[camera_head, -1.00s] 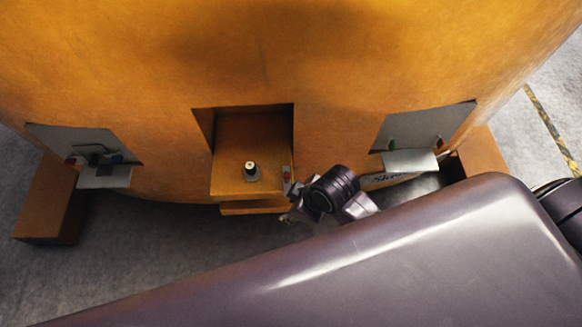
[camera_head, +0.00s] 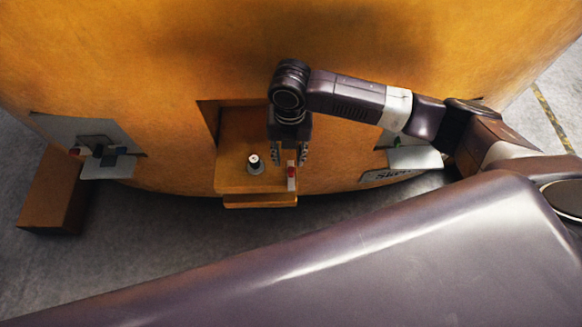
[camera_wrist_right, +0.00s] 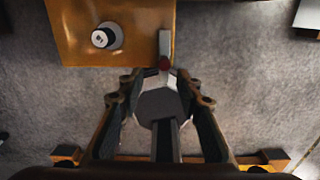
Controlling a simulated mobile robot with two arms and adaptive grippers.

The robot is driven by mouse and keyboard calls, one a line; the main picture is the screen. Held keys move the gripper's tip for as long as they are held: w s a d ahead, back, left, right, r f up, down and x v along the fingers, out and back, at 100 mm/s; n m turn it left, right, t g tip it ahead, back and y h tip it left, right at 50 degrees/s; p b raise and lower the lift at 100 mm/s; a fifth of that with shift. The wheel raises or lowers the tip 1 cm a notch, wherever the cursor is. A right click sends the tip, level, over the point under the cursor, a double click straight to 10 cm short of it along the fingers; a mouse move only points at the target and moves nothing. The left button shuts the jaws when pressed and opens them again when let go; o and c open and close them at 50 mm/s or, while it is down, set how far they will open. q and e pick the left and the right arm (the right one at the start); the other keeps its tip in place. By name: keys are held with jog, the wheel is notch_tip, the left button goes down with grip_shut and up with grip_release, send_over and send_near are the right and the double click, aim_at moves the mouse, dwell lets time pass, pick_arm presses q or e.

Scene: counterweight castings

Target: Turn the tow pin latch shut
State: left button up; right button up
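The tow pin (camera_head: 255,164) is a short dark post with a white top, standing upright on the orange ledge in the recess. It also shows in the wrist view (camera_wrist_right: 103,38). The latch (camera_head: 292,178) is a small light-grey lever with a red mark, at the ledge's right edge. In the wrist view the latch (camera_wrist_right: 165,46) lies straight ahead, in line with the gap between my fingers. My right gripper (camera_head: 289,156) is open and empty, pointing down above the latch, its fingers either side of it in the head view. Contact cannot be told. My left gripper is out of view.
The large orange casting (camera_head: 180,60) rises behind the ledge (camera_head: 230,185). Grey brackets with small fittings sit at the left (camera_head: 110,170) and right (camera_head: 415,157). An orange block (camera_head: 52,195) stands on the floor at left. Grey floor lies open in front.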

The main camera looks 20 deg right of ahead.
aim_at(291, 169)
jog(key=shift+w+d+r, duration=0.1)
jog(key=shift+w+d, duration=0.05)
jog(key=shift+d, duration=0.2)
jog(key=shift+f, duration=0.25)
notch_tip(291, 169, down, 7)
jog(key=shift+f+p, duration=0.1)
jog(key=shift+p, duration=0.3)
jog(key=shift+c, duration=0.2)
grip_shut()
